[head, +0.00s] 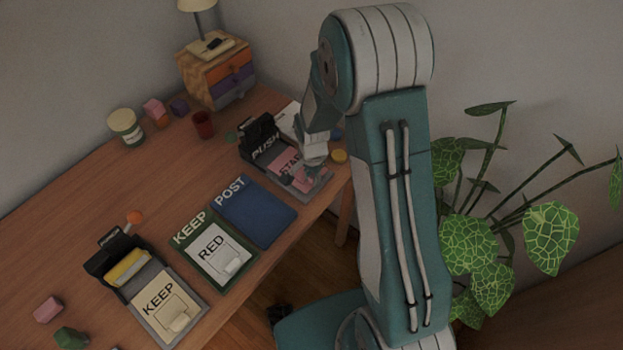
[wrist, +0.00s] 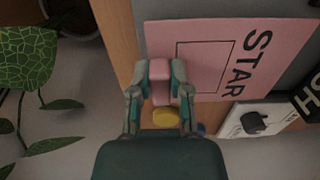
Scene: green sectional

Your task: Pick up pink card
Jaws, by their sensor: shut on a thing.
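In the wrist view the pink card (wrist: 215,60) reads STAR and has a dark rectangle outline. A raised pink grip (wrist: 160,72) stands on the card near its edge. My gripper (wrist: 160,78) is shut on this grip, with one finger on each side. I cannot tell whether the card is lifted.
A yellow round thing (head: 339,156) is beside my gripper. A red cup (head: 203,125) stands behind. A plant (head: 490,240) is at right.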

